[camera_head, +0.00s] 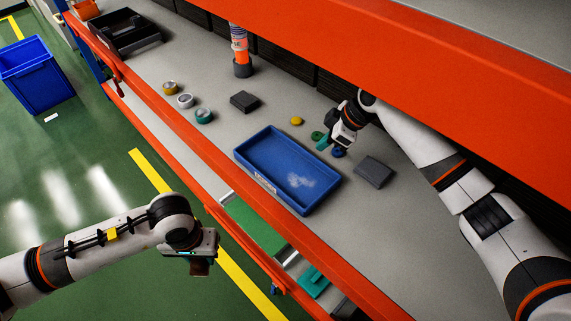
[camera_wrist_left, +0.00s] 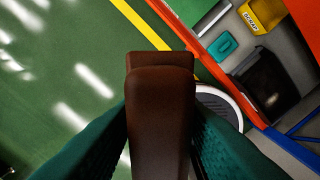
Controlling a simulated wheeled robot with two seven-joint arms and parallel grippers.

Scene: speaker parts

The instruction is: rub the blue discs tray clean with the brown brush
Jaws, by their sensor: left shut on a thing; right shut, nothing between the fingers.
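The blue discs tray (camera_head: 268,172) lies on the grey shelf, with a white powdery patch (camera_head: 300,180) on its floor. The brown brush (camera_wrist_left: 160,115) is between the teal fingers of my left gripper (camera_wrist_left: 160,135). In the head view the brush (camera_head: 199,268) hangs below the left gripper (camera_head: 200,258), out over the floor in front of the shelf and apart from the tray. My right gripper (camera_head: 323,143) is shut and empty beyond the tray's far edge, among small discs.
Yellow (camera_head: 296,121), green (camera_head: 316,135) and blue (camera_head: 338,153) discs lie behind the tray. Dark blocks (camera_head: 244,101) (camera_head: 375,172) flank it. Tape rolls (camera_head: 185,101) lie to the left. An orange rail (camera_head: 180,125) edges the shelf; an orange beam (camera_head: 470,65) hangs above.

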